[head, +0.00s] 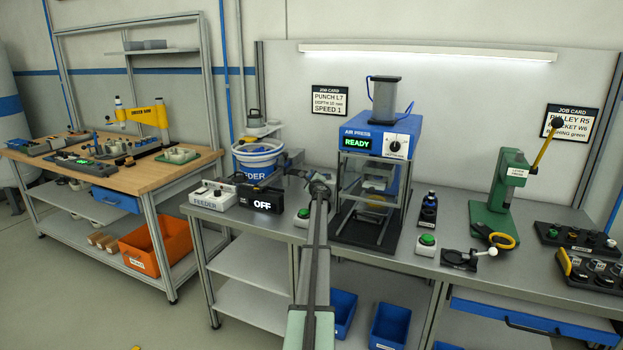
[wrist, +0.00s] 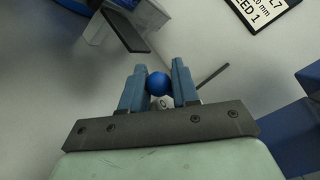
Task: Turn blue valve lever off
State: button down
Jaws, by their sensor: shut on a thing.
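In the wrist view, the blue round knob (wrist: 158,83) of the valve lever sits between the two blue-grey fingers of my gripper (wrist: 159,70). The fingers are shut on it. A small pale part shows just below the knob, and the rest of the lever and valve is hidden by the gripper. In the head view, my gripper (head: 320,181) is over the back of the grey bench, just left of the air press (head: 372,137). The lever cannot be made out there.
The feeder bowl (head: 258,153) and the box reading OFF (head: 260,197) stand left of my arm. The press reads READY. A green-button box (head: 302,217) is close beside my arm. A green lever press (head: 497,196) stands farther right on the bench.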

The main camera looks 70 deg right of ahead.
jog(key=shift+s+a+f, duration=0.1)
jog(key=shift+s+a, duration=0.25)
jog(key=shift+s, duration=0.2)
jog(key=shift+s+a, duration=0.3)
jog(key=shift+s, duration=0.2)
jog(key=c, duration=0.9)
grip_release()
jog(key=v, duration=1.3)
jog(key=shift+s+a, duration=0.15)
jog(key=shift+a, duration=0.2)
jog(key=shift+c, duration=0.2)
